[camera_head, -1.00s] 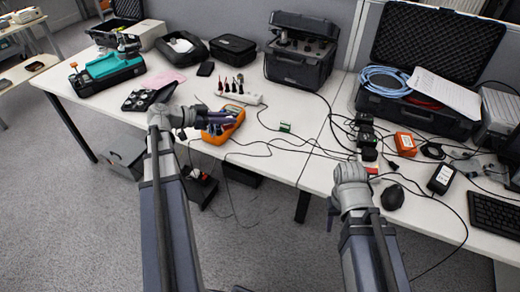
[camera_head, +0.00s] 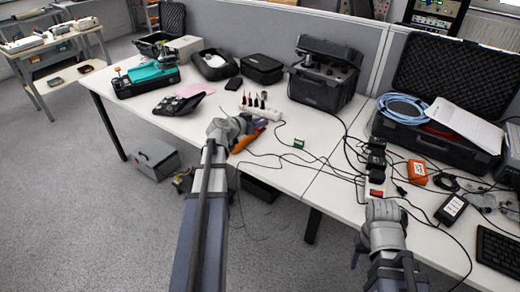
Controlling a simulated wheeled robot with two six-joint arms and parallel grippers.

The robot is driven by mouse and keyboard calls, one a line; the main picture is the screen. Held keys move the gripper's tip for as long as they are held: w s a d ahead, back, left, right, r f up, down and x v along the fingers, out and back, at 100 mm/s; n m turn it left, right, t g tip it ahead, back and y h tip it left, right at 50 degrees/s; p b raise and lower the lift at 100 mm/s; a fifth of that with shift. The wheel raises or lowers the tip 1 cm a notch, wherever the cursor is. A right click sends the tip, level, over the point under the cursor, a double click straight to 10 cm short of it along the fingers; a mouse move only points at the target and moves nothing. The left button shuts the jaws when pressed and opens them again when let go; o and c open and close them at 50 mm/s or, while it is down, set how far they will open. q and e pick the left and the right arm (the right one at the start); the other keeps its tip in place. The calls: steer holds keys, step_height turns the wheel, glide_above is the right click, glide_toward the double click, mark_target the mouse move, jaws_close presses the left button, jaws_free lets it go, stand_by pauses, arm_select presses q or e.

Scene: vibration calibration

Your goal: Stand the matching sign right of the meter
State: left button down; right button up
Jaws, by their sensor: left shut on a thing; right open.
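The orange meter (camera_head: 248,140) is at the table's front edge in the head view, showing as a narrow tilted orange strip. A small red-and-white piece (camera_head: 377,192), perhaps another sign, is by the front edge, just above my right wrist. My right gripper (camera_head: 358,249) is open, low in front of the table, its fingers mostly hidden.
Black cables (camera_head: 330,160) cross the white table around the green sign. Black adapters (camera_head: 376,158) and an orange box (camera_head: 417,172) are on the right. An open black case (camera_head: 435,145) stands behind them.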

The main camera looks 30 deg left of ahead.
mark_target(260, 149)
arm_select(q)
steer(key=shift+w+a+n+y, duration=0.4)
step_height(260, 149, down, 10)
steer(key=b, duration=1)
steer(key=shift+r, duration=0.1)
steer(key=shift+f, duration=0.2)
steer(key=c, duration=0.8)
jaws_free()
steer(key=shift+r, duration=0.15)
